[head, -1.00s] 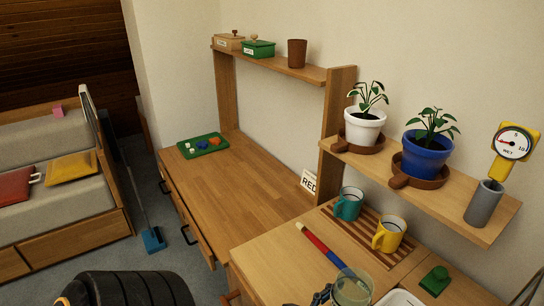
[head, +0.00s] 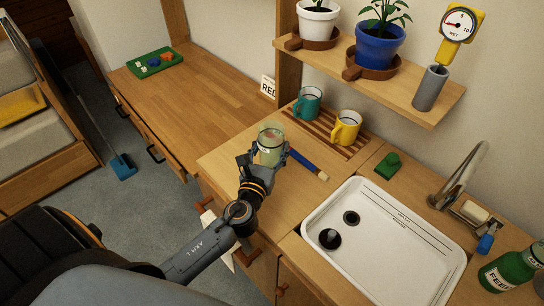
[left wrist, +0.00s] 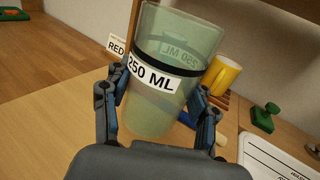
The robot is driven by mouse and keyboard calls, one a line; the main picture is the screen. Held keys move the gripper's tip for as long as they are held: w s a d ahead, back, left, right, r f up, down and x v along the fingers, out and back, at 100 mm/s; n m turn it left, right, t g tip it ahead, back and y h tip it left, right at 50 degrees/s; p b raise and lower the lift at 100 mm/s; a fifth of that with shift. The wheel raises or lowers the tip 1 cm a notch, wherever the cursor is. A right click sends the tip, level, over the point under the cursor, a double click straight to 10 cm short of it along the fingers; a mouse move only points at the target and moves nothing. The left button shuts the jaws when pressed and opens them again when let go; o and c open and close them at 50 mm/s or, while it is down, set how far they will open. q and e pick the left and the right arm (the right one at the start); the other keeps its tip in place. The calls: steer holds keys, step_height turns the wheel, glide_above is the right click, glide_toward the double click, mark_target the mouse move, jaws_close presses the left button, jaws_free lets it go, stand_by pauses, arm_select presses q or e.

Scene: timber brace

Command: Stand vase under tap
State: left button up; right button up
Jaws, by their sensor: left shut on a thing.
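The vase, a see-through pale green vessel (head: 270,148) with a 250 ML label, is upright or nearly so in my left gripper (head: 262,165). In the left wrist view the vase (left wrist: 165,100) tilts slightly in the picture, between the two fingers (left wrist: 158,105) shut on its sides. It is over the wooden counter, left of the sink; I cannot tell its height above the wood. The tap (head: 462,172) is a curved metal spout at the sink's far right edge. The white sink (head: 400,255) has a drain hole and a dark round piece in it. My right gripper is not in view.
Teal (head: 307,103) and yellow (head: 346,128) mugs stand on a striped mat behind. A shelf (head: 400,93) with potted plants overhangs the back.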

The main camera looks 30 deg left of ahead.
arm_select(q)
steer(key=shift+w+a+f+b, duration=0.2)
steer(key=shift+w+f, duration=0.3)
steer(key=shift+f, duration=0.15)
steer(key=shift+w+a+f+b, duration=0.15)
steer(key=shift+w+f, duration=0.35)
steer(key=shift+f, duration=0.1)
steer(key=f+b, duration=0.1)
steer(key=f, duration=0.2)
steer(key=shift+w+a+f+b, duration=0.15)
steer(key=shift+w+f+b, duration=0.1)
steer(key=shift+w+b, duration=0.1)
steer(key=shift+f, duration=0.15)
steer(key=shift+f, duration=0.1)
steer(key=o, duration=1)
steer(key=shift+f, duration=0.15)
steer(key=o, duration=0.4)
